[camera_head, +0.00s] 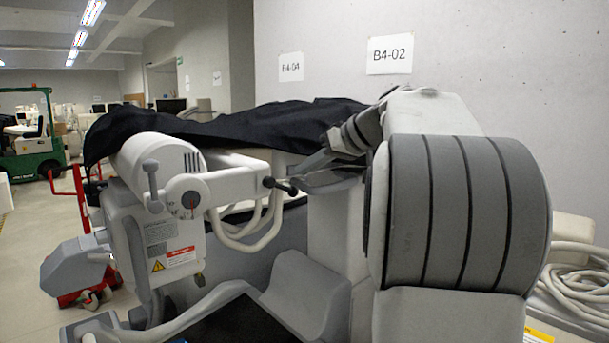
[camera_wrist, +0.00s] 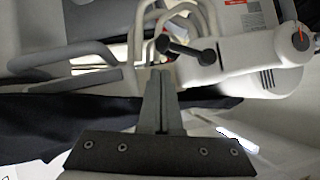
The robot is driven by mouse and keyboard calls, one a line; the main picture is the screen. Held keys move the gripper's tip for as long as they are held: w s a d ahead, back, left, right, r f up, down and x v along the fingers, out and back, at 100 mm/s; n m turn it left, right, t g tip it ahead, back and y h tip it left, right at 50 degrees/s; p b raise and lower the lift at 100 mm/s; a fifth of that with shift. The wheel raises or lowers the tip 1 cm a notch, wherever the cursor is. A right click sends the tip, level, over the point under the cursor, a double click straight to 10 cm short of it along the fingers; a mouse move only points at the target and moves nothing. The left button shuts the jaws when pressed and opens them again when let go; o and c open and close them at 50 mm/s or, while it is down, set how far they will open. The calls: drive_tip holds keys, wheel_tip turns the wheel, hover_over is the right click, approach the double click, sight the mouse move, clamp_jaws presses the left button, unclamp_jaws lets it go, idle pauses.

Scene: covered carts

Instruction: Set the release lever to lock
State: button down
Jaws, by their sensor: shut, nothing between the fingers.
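A white-grey machine (camera_head: 230,188) stands under a black cover. A short black lever (camera_head: 281,187) with rounded ends sits at the right end of its white arm; it also shows in the wrist view (camera_wrist: 188,50). A grey handle (camera_head: 153,186) and a round dial (camera_head: 187,196) with an orange pointer are at the left end. The dial also shows in the wrist view (camera_wrist: 300,39). I cannot read which position is lock. My gripper (camera_head: 303,169) is shut and empty, close to the black lever. In the wrist view its fingertips (camera_wrist: 160,74) appear just below the lever; contact is unclear.
The black cover (camera_head: 225,127) drapes over the machine's top. White curved tubes (camera_head: 245,230) hang below the lever. A red-and-white warning label (camera_head: 181,256) is on the front. Coiled hoses (camera_head: 575,280) lie at right. Open floor shows at far left.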

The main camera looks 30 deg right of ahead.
drive_tip(key=shift+w+a+f, duration=0.1)
drive_tip(key=shift+a+f, duration=0.1)
drive_tip(key=shift+f, duration=0.35)
drive_tip(key=shift+a+f, duration=0.15)
drive_tip(key=shift+f, duration=0.35)
drive_tip(key=shift+f+m+y+b, duration=0.3)
drive_tip(key=shift+f+m+y, duration=0.1)
drive_tip(key=shift+f, duration=0.05)
drive_tip(key=a+f+m+t+y+b, duration=0.2)
drive_tip(key=a+f+m+y+b, duration=0.1)
drive_tip(key=f+m+y+b, duration=0.2)
drive_tip(key=shift+s+a+f+m+y+b, duration=0.2)
drive_tip(key=shift+f+m+y+b, duration=0.2)
drive_tip(key=shift+m+y+b, duration=0.6)
idle(0.4)
drive_tip(key=v, duration=1.7)
drive_tip(key=shift+s+b, duration=0.25)
drive_tip(key=shift+b, duration=0.1)
drive_tip(key=shift+r, duration=0.15)
